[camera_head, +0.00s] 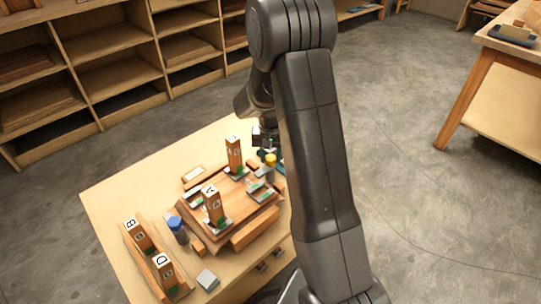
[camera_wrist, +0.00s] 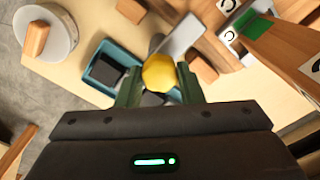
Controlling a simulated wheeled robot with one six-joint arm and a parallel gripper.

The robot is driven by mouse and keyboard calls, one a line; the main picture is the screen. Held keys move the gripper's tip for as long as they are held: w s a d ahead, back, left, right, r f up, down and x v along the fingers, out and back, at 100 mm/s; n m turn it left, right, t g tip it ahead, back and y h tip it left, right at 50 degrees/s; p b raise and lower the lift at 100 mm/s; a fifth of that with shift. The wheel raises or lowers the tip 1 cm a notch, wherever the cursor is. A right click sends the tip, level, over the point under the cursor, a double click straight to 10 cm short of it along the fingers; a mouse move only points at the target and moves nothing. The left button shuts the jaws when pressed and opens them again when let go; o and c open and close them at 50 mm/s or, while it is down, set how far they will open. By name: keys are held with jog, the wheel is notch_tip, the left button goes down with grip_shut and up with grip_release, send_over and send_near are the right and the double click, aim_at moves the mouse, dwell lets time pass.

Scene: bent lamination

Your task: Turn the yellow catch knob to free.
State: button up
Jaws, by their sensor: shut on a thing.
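The yellow catch knob (camera_wrist: 159,74) sits between the two green fingertips of my gripper (camera_wrist: 160,86) in the wrist view. The fingers are shut on it from both sides. In the head view the knob (camera_head: 270,159) shows as a small yellow spot beside my gripper (camera_head: 268,150), at the far right corner of the wooden jig (camera_head: 245,208). My arm hides part of this area. I cannot tell from these frames which way the knob is turned.
Upright wooden blocks marked A (camera_head: 212,203) and C (camera_head: 233,153) stand on the jig. Blocks B (camera_head: 137,233) and D (camera_head: 163,268) stand in a rack at left. A blue-capped bottle (camera_head: 176,228) stands between. A teal tray (camera_wrist: 103,70) lies beside the knob.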

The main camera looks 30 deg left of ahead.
jog(key=m+p, duration=0.1)
jog(key=m, duration=0.3)
jog(key=shift+m, duration=0.3)
jog(key=m+p, duration=0.1)
jog(key=m, duration=0.3)
jog(key=shift+m, duration=0.3)
jog(key=m+p, duration=0.1)
jog(key=m, duration=0.3)
jog(key=shift+m, duration=2.4)
jog(key=o, duration=1)
